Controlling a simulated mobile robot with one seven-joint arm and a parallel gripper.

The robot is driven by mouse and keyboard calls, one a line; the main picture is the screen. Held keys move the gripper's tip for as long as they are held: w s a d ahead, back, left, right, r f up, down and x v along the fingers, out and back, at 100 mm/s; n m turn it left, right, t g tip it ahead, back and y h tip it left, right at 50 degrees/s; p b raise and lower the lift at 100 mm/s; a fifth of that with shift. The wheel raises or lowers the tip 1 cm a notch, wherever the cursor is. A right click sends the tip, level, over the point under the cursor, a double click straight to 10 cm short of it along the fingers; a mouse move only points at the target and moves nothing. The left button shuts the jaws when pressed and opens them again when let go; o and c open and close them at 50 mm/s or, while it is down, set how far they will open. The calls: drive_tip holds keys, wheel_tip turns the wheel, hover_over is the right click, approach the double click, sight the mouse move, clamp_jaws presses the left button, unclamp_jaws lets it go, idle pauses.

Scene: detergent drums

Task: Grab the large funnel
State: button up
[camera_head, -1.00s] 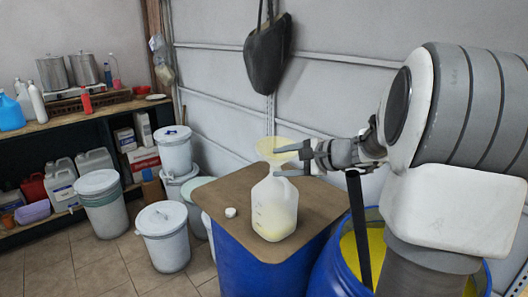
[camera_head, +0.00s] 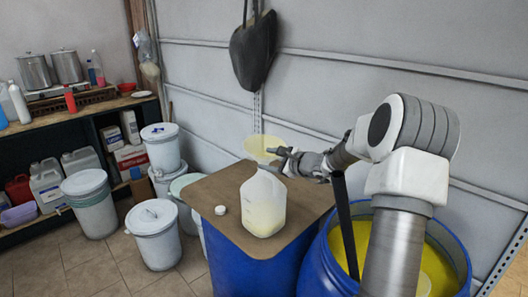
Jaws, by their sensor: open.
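The large funnel (camera_head: 256,143) is a pale yellow, see-through cone with a wide rim, in the head view just behind and above the milky jug. Its lower part is hidden by the jug and my gripper, so I cannot tell what it rests on. My gripper (camera_head: 274,156) is open at the funnel's right side, its fingers pointing left. The fingertips overlap the funnel's right edge in the picture; I cannot tell whether they touch it.
The jug (camera_head: 263,205) stands on a brown board (camera_head: 215,190) over a blue drum, with a white cap (camera_head: 220,210) beside it. An open blue drum (camera_head: 325,265) with yellow liquid and a dark upright pole (camera_head: 345,225) is at right. White buckets (camera_head: 155,232) stand at left.

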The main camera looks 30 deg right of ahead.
drive_tip(key=shift+p+x, duration=0.8)
drive_tip(key=shift+x, duration=2.25)
drive_tip(key=shift+c, duration=0.2)
clamp_jaws()
